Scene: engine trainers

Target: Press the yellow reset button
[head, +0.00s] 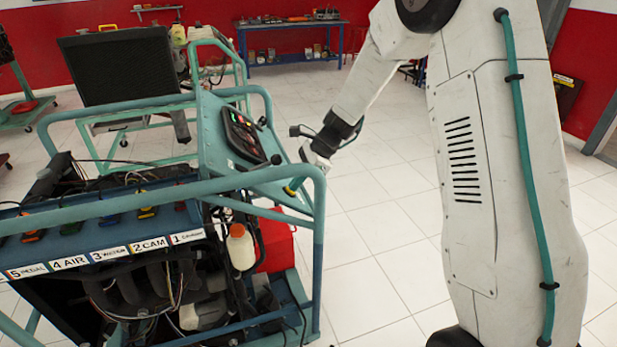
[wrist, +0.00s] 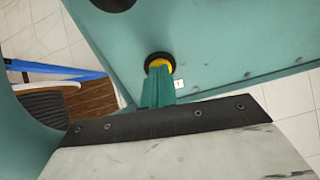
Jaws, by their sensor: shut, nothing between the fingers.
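The yellow button (wrist: 161,65) sits in a black round collar on a teal panel (wrist: 215,45) in the wrist view. My gripper (wrist: 158,74) is shut and empty, its teal fingers pointing at the button. The fingertips overlap the button's lower part and hide some of it; I cannot tell whether they touch it. In the head view my gripper (head: 304,178) is at the right end of the teal engine stand, close to a small yellow spot (head: 289,191) by the stand's rail.
The engine stand (head: 320,240) has tubular rails and a control panel (head: 243,134) with lights and switches. A blue bench (head: 290,56) stands at the back wall. The tiled floor on the right is clear.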

